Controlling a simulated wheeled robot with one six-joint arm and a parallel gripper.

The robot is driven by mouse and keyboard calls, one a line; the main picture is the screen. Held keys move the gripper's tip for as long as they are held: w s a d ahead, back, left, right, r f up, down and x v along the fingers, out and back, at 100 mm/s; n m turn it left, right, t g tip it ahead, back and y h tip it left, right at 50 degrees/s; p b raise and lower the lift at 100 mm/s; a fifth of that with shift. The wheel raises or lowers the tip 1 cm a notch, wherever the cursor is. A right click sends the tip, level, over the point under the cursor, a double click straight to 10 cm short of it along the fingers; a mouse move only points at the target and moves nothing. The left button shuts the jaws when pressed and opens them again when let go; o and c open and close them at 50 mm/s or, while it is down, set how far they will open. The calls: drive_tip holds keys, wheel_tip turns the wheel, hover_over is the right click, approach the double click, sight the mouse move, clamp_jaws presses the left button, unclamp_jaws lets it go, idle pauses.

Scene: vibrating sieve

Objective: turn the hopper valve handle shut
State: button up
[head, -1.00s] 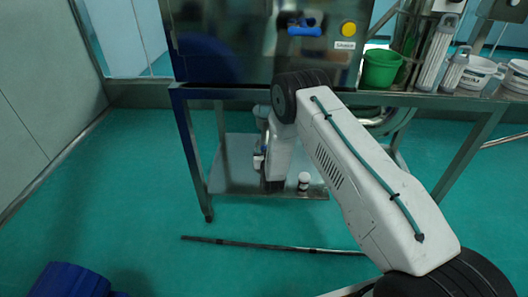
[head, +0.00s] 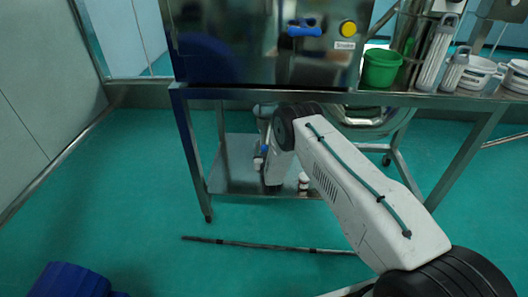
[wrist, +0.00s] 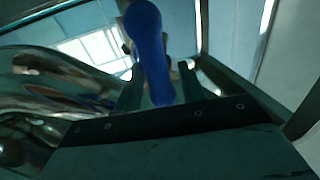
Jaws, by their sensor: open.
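A blue rounded handle (wrist: 152,50) hangs down the middle of the wrist view. Its lower end lies between the two dark fingers of my gripper (wrist: 160,92), which are apart, one on each side. I cannot tell whether either finger touches it. In the head view my gripper is hidden behind my own arm, below the steel bench. A blue handle (head: 304,31) also shows on the steel cabinet front in the head view; I cannot tell whether it is the same one.
Shiny curved steel fills the left of the wrist view (wrist: 60,85). The steel bench (head: 230,94) carries a green bucket (head: 381,68) and white tubs. A low shelf (head: 230,180) is under the bench. A dark rod (head: 230,242) lies on the open green floor.

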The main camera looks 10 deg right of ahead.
clamp_jaws()
drive_tip(key=n, duration=0.3)
drive_tip(key=shift+w+a+g, duration=0.15)
drive_tip(key=shift+a+g, duration=0.15)
drive_tip(key=shift+a, duration=0.1)
drive_tip(key=shift+w+a+f+n+g+h, duration=0.1)
drive_tip(key=shift+a+f+n+g+h, duration=0.25)
drive_tip(key=shift+n, duration=1.8)
drive_tip(key=shift+w+a+f+n+g+h, duration=0.15)
drive_tip(key=shift+f+n+g+h, duration=0.3)
drive_tip(key=shift+n, duration=1.65)
drive_tip(key=shift+s+a+f+n+g+h, duration=0.1)
drive_tip(key=shift+a+f+n+g+h, duration=0.3)
drive_tip(key=shift+n, duration=1.75)
drive_tip(key=shift+d, duration=0.15)
